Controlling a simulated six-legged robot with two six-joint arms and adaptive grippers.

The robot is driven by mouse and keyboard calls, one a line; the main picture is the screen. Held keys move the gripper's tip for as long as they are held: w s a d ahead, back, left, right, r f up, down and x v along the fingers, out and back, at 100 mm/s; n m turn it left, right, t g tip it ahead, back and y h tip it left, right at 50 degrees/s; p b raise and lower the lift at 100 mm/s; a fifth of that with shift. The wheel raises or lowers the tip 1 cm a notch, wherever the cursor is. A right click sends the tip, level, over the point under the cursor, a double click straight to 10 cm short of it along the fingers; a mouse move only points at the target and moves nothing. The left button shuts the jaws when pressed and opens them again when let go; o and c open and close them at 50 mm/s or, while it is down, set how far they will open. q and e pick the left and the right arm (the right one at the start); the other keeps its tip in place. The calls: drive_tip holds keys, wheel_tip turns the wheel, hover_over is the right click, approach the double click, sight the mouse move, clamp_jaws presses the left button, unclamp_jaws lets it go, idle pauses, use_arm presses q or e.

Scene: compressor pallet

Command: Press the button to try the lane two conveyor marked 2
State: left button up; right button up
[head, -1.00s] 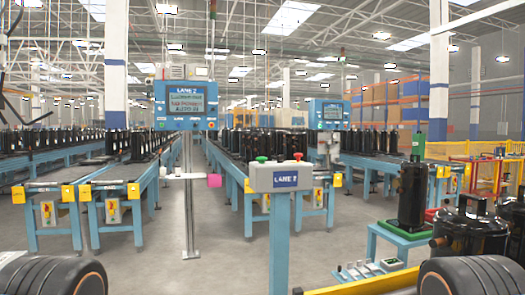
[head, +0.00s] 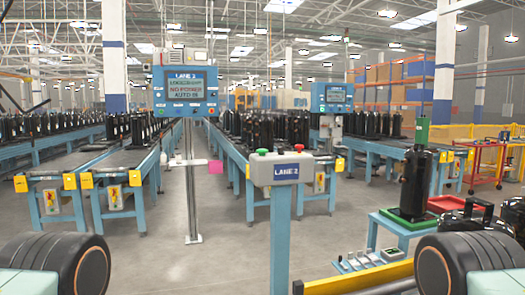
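The button box (head: 280,170) is grey and stands on a blue post near the middle of the head view. Its blue label reads LANE 2. A green button (head: 262,151) sits on top at its left end and a red button (head: 299,147) on top at its right end. The lane conveyor (head: 232,162) runs away behind the box and carries rows of black compressors. Neither gripper is in view, and nothing touches the buttons.
A blue display panel (head: 185,92) stands on a pole left of the box. At right, a black compressor (head: 416,183) stands on a blue stand beyond a yellow rail (head: 355,281). Grey floor is open left of the post. Two round black parts of mine fill the lower corners.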

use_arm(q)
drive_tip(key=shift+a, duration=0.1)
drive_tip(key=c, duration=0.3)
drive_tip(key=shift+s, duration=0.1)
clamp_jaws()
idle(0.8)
